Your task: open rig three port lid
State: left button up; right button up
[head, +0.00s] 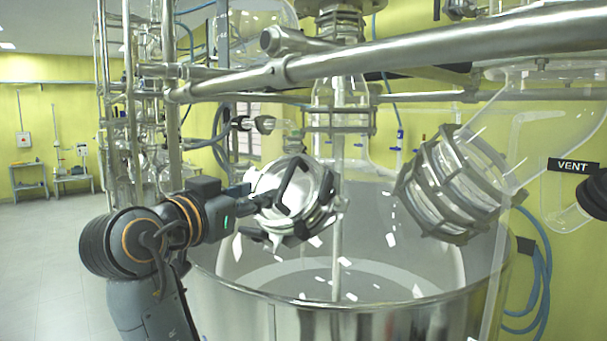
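The round port lid (267,183) has a bright metal rim and sits on a glass port, left of the middle. A black bracket or handle (291,188) crosses its face. It looks seated against the port, but I cannot tell if there is a gap.
A wide steel-rimmed vessel (360,325) stands below the port. A thick metal rail (430,52) crosses above. A large clamped flange (450,185) and a VENT label (573,166) are at right. Glass columns and pipes (145,110) stand behind my arm. Open floor (45,270) lies left.

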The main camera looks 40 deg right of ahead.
aim_at(284, 178)
jog(key=p+x, duration=0.2)
jog(key=x, duration=0.1)
jog(key=p+x, duration=0.1)
jog(key=x, duration=0.1)
jog(key=r+p+x, duration=0.1)
jog(key=p+x, duration=0.1)
jog(key=x, duration=0.1)
jog(key=shift+w+d+p, duration=0.15)
jog(key=shift+d+p, duration=0.1)
jog(key=shift+p, duration=0.1)
jog(key=shift+p+x, duration=0.55)
jog(key=shift+x, duration=0.65)
jog(key=shift+w+d, duration=0.1)
jog(key=shift+d, duration=0.1)
jog(key=shift+w+d+f, duration=0.1)
jog(key=shift+w+f, duration=0.05)
pick_arm(q)
notch_tip(284, 178, up, 7)
jog(key=s+a, duration=0.1)
jog(key=a, duration=0.1)
jog(key=shift+a, duration=0.3)
pick_arm(e)
grip_shut()
pick_arm(q)
jog(key=shift+s, duration=0.1)
